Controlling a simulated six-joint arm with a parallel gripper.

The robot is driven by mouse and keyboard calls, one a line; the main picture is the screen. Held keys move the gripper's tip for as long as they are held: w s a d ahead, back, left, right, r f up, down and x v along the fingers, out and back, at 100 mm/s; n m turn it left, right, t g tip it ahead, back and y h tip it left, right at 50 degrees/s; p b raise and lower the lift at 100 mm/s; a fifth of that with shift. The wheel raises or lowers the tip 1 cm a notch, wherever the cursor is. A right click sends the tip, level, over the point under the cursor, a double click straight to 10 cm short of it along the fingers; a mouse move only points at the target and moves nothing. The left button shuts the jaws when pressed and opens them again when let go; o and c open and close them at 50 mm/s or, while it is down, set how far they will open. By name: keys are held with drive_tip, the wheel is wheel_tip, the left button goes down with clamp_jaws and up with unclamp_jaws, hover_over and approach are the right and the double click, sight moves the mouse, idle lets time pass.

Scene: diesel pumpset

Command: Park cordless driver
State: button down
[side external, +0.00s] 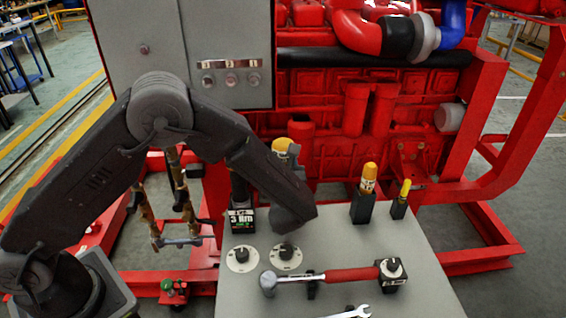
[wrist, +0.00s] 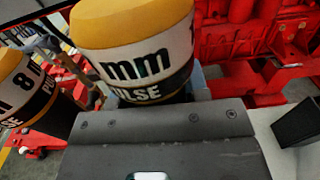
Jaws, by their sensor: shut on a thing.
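The cordless driver (wrist: 150,60), a yellow, white and black body marked "mm" and "PULSE", fills the middle of the wrist view just beyond my gripper (wrist: 160,103). My gripper is shut on it; the grey gripper body hides the fingertips and the driver's lower part. In the side external view, my arm hides the gripper and most of the driver; a yellow top (side external: 282,146) shows above the arm. A second yellow-topped body (wrist: 28,88), marked "8 mm", stands at the left of the wrist view. A black base (side external: 241,219) labelled "3 Nm" stands at the bench's left edge.
Two black holders with yellow-handled tools (side external: 365,190) (side external: 401,200) stand on the grey bench (side external: 410,265). The red engine (side external: 370,120) and grey cabinet (side external: 225,45) rise behind.

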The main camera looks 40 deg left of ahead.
drive_tip(key=shift+f, duration=0.55)
drive_tip(key=c, duration=0.9)
unclamp_jaws()
drive_tip(key=shift+c, duration=0.2)
drive_tip(key=o, duration=0.4)
drive_tip(key=shift+f, duration=0.1)
drive_tip(key=shift+s, duration=0.1)
drive_tip(key=v, duration=1.3)
drive_tip(key=shift+s+d, duration=0.25)
drive_tip(key=shift+d, duration=0.05)
